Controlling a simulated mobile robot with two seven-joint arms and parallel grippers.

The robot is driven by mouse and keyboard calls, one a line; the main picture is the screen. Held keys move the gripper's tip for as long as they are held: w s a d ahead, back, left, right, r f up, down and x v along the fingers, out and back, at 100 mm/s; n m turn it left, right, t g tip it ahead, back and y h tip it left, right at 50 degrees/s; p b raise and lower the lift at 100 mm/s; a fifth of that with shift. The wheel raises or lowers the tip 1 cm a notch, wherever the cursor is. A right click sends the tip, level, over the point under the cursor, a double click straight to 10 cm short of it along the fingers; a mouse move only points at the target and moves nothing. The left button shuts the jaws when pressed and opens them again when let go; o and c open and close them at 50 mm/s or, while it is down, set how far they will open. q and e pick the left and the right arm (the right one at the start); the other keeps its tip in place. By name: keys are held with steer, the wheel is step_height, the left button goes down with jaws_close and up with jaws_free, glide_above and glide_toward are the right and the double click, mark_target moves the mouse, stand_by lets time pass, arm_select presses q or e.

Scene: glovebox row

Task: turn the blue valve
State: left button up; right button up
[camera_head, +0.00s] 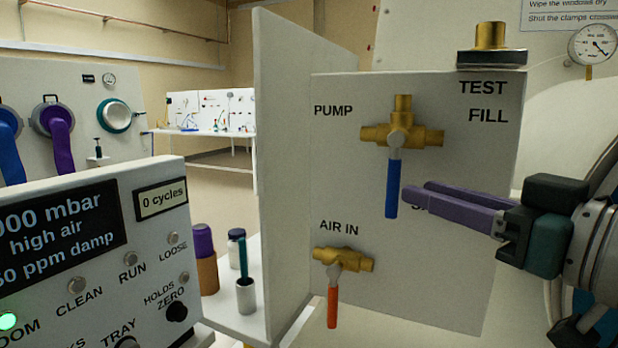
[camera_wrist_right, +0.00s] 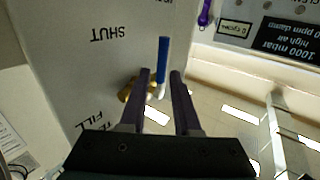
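The fingers partly cover a label on the panel. My left gripper is not in view.
A second brass valve with a red handle (camera_head: 333,307) sits lower left, under AIR IN. A brass fitting (camera_head: 490,37) stands on top of the panel. A control box (camera_head: 95,260) is at the left. A white side wall (camera_head: 290,150) borders the panel's left edge.

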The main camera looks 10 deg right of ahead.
mark_target(388, 182)
steer(key=x, duration=0.9)
steer(key=shift+a, duration=0.15)
steer(key=shift+c, duration=0.3)
jaws_close()
stand_by(0.8)
